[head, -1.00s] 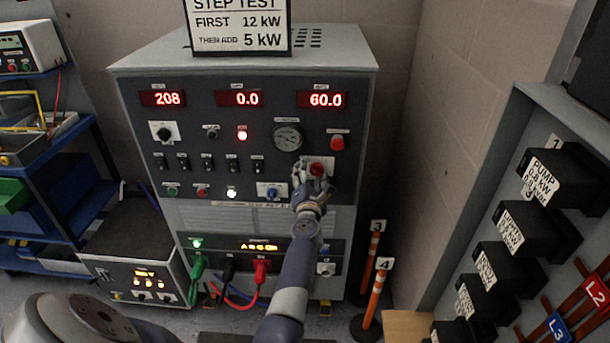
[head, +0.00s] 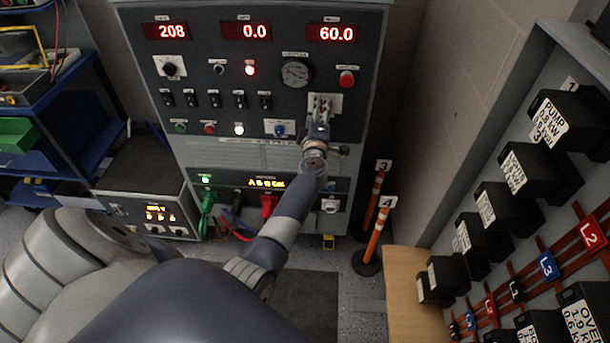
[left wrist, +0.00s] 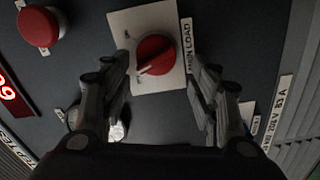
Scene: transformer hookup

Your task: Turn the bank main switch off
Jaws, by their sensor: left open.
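A red rotary switch (left wrist: 155,54) sits on a white plate (left wrist: 118,22) on the dark cabinet panel, beside a partly readable label with "LOAD". In the left wrist view its handle lies slanted, just beyond and between the fingertips. My left gripper (left wrist: 158,68) is open, with a finger on either side and visible gaps to the knob. In the head view the left gripper (head: 320,108) is up at the panel and hides the knob; part of the white plate (head: 336,103) shows behind it. I cannot tell the switch position. My right gripper is not seen.
A red push button (head: 347,78) is close above the switch. Red displays (head: 246,32) read 208, 0.0 and 60.0. Several toggles line the panel, with plugged cables below.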

